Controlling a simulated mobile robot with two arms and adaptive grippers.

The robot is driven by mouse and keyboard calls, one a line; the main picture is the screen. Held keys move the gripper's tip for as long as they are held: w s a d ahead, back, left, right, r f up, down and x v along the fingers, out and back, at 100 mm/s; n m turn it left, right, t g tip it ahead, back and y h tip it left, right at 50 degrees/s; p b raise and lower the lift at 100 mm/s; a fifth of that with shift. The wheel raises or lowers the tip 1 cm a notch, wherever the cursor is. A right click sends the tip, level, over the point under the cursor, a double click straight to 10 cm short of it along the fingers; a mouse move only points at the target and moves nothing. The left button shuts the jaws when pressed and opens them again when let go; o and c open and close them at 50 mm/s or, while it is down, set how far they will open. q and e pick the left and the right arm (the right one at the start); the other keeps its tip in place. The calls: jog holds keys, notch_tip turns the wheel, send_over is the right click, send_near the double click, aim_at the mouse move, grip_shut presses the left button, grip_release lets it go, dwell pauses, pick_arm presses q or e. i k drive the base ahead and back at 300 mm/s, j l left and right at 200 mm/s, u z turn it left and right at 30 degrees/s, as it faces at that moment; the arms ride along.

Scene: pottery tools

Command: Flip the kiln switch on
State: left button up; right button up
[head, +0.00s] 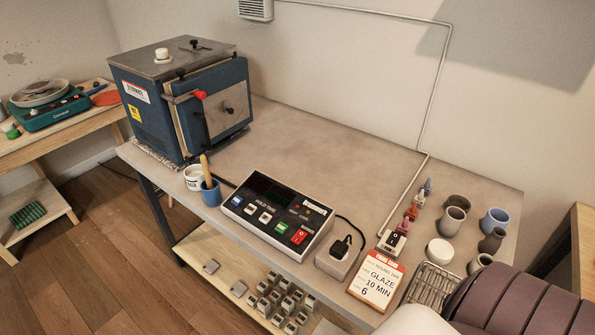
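A control box (277,215) sits at the table's front edge. Its display (270,190) looks dark. Neither of my grippers is in view.
A glaze card (377,281), a plug in a grey socket box (340,256), a wire rack (433,287) and several pots (453,219) crowd the right side. A blue cup (211,193) with a brush stands before the kiln. The table's middle is clear.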

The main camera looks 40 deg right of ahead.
aim_at(300, 236)
jog(key=z, duration=1.05)
